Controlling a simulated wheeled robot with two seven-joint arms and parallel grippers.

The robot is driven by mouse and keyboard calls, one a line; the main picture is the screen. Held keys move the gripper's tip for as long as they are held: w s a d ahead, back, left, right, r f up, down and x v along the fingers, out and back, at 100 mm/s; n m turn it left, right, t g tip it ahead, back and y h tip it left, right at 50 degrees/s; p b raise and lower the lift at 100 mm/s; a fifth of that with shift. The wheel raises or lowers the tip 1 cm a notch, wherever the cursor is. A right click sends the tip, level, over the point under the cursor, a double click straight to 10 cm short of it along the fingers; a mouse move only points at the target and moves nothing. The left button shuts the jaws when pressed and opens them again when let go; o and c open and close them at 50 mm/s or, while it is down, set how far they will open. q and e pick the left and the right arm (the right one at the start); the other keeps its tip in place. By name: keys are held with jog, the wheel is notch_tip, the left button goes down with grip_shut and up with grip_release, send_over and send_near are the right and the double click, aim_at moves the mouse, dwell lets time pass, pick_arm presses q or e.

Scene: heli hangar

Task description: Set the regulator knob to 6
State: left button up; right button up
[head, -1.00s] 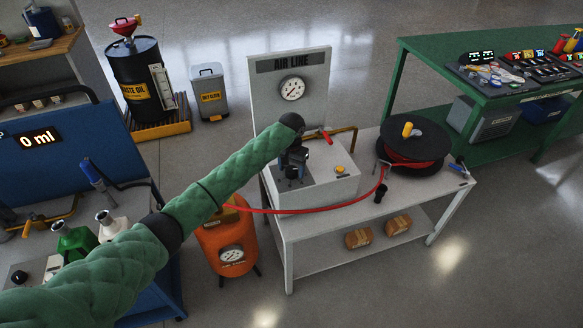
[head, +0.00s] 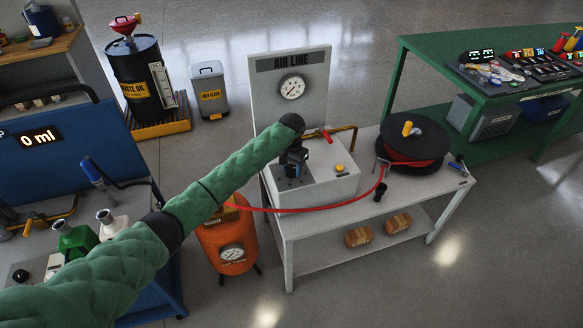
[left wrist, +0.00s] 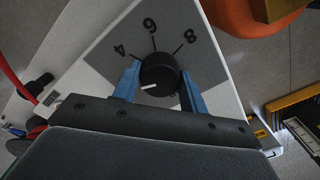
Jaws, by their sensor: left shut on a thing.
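The regulator knob (left wrist: 160,72) is a round black knob with a white pointer line, seen in the left wrist view. The numbers 4, 6 and 8 stand around its upper side on a grey dial plate (left wrist: 205,62). The pointer line lies toward the left, below the 4, away from the 6. My left gripper (left wrist: 160,86) is shut on the knob, a blue finger on either side. In the head view my left gripper (head: 293,164) is over the regulator box (head: 325,185) and hides the knob. My right gripper is not in view.
The air line gauge (head: 292,88) stands on a grey panel behind the box. A red-handled valve (head: 326,135) and a yellow button (head: 339,169) are close to my gripper. A red hose (head: 330,205) runs across the bench front to a black reel (head: 415,139).

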pick_arm(q)
jog(key=shift+r+m+p, duration=0.1)
jog(key=shift+m+p, duration=0.2)
jog(key=shift+m, duration=1.3)
jog(key=m+p, duration=0.1)
jog(key=m, duration=0.2)
jog(key=shift+m, duration=1.2)
jog(key=m, duration=0.2)
jog(key=shift+m, duration=0.4)
jog(key=m, duration=0.3)
jog(key=shift+w, duration=0.1)
jog(key=m+b, duration=0.1)
jog(key=m, duration=0.2)
jog(key=shift+m, duration=0.7)
jog(key=o, duration=0.8)
jog(key=shift+o, duration=0.8)
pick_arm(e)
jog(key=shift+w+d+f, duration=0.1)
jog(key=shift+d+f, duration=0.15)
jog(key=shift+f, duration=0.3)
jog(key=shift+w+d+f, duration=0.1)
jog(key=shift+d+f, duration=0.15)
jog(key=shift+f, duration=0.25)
